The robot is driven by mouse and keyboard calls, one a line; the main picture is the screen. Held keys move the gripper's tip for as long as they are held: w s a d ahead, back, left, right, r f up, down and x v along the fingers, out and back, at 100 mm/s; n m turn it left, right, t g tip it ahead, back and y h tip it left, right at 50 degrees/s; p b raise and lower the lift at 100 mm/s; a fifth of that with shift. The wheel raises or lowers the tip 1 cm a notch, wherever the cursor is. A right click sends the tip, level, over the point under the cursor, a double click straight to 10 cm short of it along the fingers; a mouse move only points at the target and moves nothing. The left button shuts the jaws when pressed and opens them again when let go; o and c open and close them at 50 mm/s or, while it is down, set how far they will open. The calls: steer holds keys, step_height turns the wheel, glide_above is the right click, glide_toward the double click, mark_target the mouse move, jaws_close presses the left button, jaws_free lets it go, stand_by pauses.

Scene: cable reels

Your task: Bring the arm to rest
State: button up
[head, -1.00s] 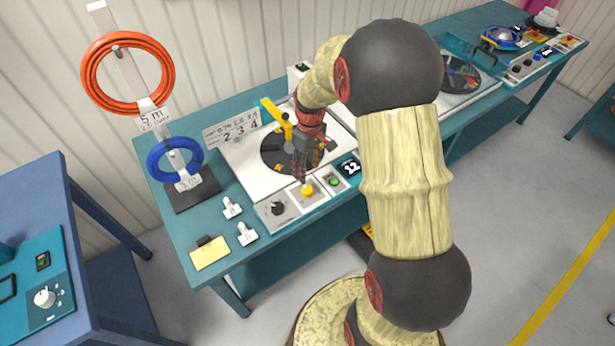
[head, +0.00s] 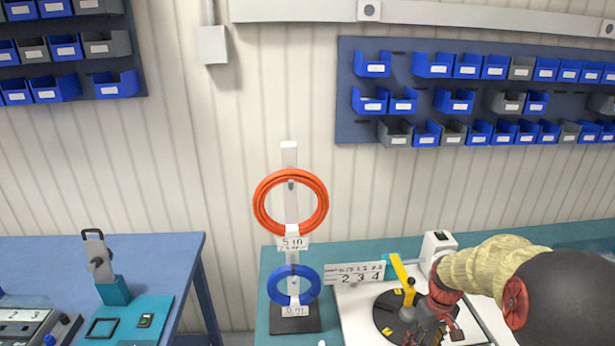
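My arm reaches in from the right in the head view, with its sphere-like joint at the right edge. My gripper (head: 428,328) hangs low over the right part of a dark round turntable (head: 384,318) on a white-topped machine. The bottom of the frame cuts close to its fingertips, and I cannot tell whether it is open or shut. A yellow lever (head: 401,270) stands on the turntable, just left of the gripper.
An orange cable coil (head: 266,222) and a blue coil (head: 272,289) hang on a post left of the machine. A card with numbers (head: 338,275) stands behind the turntable. A blue bench (head: 185,250) is at left. Bins (head: 467,66) line the wall.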

steer(key=s+a+r+m+t, duration=0.1)
steer(key=s+a+r+t, duration=0.2)
steer(key=s+a+r, duration=0.4)
steer(key=s+a+r+t, duration=0.3)
steer(key=s+a+r, duration=0.4)
steer(key=s+r, duration=0.6)
step_height(320, 180, up, 3)
steer(key=shift+a+m+b, duration=0.3)
steer(key=shift+m+b, duration=0.1)
